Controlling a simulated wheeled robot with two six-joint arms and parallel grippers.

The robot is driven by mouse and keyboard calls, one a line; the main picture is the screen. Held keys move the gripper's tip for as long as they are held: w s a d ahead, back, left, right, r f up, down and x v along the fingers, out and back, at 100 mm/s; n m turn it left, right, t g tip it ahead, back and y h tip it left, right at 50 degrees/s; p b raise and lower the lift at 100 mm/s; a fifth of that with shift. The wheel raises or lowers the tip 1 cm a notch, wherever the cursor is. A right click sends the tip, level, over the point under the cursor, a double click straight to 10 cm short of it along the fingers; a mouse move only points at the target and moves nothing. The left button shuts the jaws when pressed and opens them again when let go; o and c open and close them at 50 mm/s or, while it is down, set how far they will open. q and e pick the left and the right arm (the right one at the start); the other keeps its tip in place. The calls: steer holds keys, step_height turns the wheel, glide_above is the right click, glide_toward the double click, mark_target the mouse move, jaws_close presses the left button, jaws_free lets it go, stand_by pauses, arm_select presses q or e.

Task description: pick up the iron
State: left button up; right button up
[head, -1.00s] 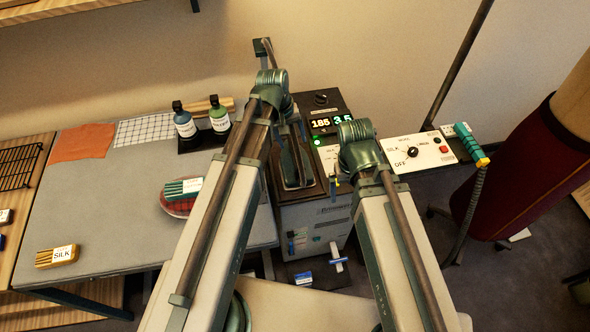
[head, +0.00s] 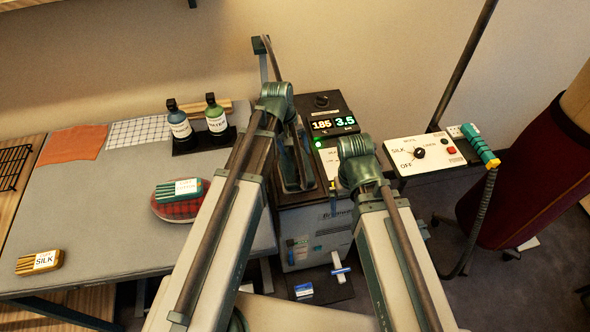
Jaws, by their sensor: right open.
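What looks like the iron (head: 292,172) lies on top of the grey pressing station (head: 320,228). It is a dark, long shape, partly hidden behind my left arm, so its outline is unclear. A hose runs down toward it from a post behind. My left arm reaches up across the table's right edge; its gripper does not show. My right arm rises beside the station's right side, its bend just right of the iron. My right gripper is largely hidden by the arm, and I see nothing held in it.
The ironing table (head: 95,225) bears a red plaid pad (head: 172,209), a block marked SILK (head: 40,262) and two bottles (head: 179,128). A white control panel (head: 425,152) and a teal handle (head: 477,142) stand right. A lit display (head: 333,124) is behind the iron.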

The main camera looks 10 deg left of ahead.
arm_select(q)
jaws_close()
stand_by(0.3)
steer(key=shift+r, duration=0.1)
stand_by(1.0)
